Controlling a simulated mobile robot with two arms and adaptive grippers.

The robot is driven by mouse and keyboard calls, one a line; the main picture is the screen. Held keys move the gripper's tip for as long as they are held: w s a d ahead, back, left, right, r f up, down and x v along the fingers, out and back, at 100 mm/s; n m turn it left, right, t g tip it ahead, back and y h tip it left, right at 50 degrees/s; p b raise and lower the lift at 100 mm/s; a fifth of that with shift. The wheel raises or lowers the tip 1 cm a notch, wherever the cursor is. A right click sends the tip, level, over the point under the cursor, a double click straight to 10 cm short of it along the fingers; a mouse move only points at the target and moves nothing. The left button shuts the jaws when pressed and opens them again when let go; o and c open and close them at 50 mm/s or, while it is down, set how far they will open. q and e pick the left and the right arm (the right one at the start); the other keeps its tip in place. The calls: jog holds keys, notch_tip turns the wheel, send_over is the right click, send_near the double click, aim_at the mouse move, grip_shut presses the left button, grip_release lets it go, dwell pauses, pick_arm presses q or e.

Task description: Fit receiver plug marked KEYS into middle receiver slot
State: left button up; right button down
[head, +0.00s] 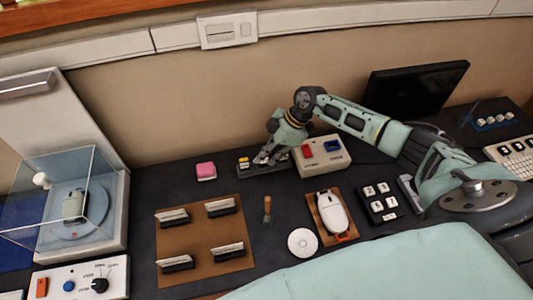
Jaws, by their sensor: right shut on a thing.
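My right gripper (266,156) comes in from the right over the dark receiver block (283,165). Its fingers point down and are shut on a small plug, which they mostly hide; I cannot read its marking. A small plug with yellow and white (243,162) stands at the left end of the block. The middle part of the block is behind the fingers, so I cannot tell whether the held plug touches a slot. My left gripper is not in view.
Right beside the block stands a beige box (335,163) with red and blue parts. A pink block (206,170) lies to the left. In front are a brown board (205,240) with several card holders, a wooden-handled tool (267,208) and a white mouse (333,215).

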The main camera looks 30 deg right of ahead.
jog(key=shift+f, duration=0.15)
jog(key=c, duration=1.7)
grip_release()
jog(key=o, duration=0.5)
jog(key=shift+r+p, duration=3.6)
jog(key=shift+p, duration=0.25)
